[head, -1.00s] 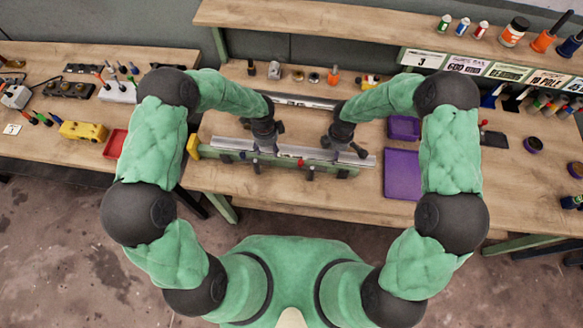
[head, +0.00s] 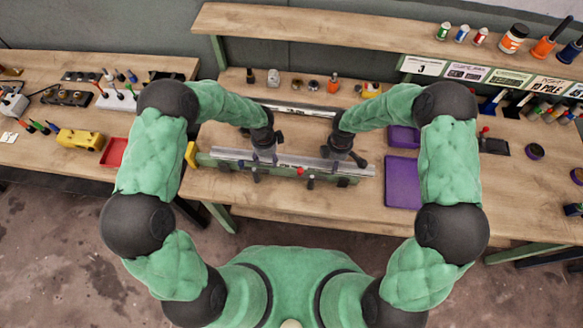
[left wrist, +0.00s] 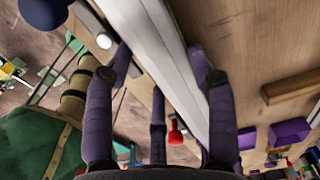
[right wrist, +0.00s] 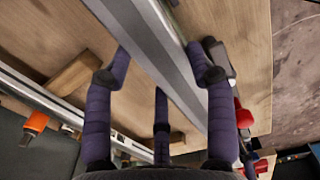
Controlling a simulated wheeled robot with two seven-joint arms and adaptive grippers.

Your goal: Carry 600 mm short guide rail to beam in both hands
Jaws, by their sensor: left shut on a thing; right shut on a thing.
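The guide rail (head: 318,161) is a long silver bar. It lies along the green beam (head: 345,180) at the bench's front, above or against it; I cannot tell whether they touch. My left gripper (head: 263,154) is shut on the rail left of its middle; my right gripper (head: 337,154) is shut on it to the right. The rail shows between the fingers in the left wrist view (left wrist: 160,50) and the right wrist view (right wrist: 155,45). Red and dark knobs (head: 311,180) stand along the beam's front. The gripped spots are partly hidden by the hands.
Another silver rail (head: 295,110) lies behind on the bench. Small parts and a raised shelf (head: 310,25) are at the back.

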